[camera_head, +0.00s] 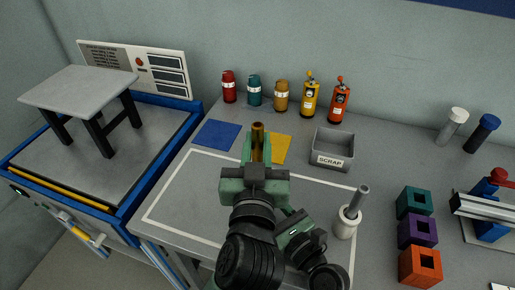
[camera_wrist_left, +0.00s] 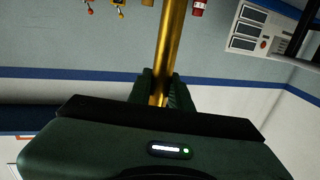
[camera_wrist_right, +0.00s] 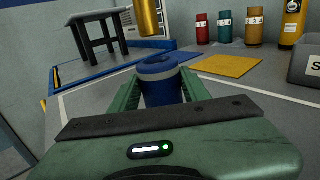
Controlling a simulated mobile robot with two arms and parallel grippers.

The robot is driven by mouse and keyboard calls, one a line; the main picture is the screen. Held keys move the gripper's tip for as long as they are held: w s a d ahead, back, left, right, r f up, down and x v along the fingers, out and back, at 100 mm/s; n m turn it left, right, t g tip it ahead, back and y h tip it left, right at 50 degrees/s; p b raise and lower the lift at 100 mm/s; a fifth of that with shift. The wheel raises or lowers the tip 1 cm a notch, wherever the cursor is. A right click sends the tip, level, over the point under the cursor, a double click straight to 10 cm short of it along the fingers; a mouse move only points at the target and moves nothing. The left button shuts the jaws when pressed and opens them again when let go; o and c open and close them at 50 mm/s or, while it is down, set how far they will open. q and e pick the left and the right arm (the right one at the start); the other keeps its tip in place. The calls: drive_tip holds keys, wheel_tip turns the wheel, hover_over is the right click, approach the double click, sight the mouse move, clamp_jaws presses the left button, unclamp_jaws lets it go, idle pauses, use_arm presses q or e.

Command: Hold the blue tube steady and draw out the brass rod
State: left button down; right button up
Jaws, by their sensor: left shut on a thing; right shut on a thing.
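My left gripper (camera_head: 257,150) is shut on the brass rod (camera_head: 257,130), which stands upright between its fingers. The left wrist view shows the rod (camera_wrist_left: 170,45) running through the fingers (camera_wrist_left: 163,92). My right gripper (camera_wrist_right: 160,88) is shut on the blue tube (camera_wrist_right: 160,80), with a finger on each side. The rod's lower end (camera_wrist_right: 148,20) shows above the tube's top with a visible gap between them. In the head view the blue tube and the right fingers are hidden behind my left gripper and arm.
A blue mat (camera_head: 217,133), a yellow mat (camera_head: 279,149) and a grey SCRAP bin (camera_head: 333,162) lie behind the grippers. A white cup with a grey rod (camera_head: 347,222) stands right of my arms. Coloured blocks (camera_head: 417,232) sit farther right. The outlined left bench area is clear.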

drive_tip(key=o, duration=1.5)
drive_tip(key=v, duration=1.2)
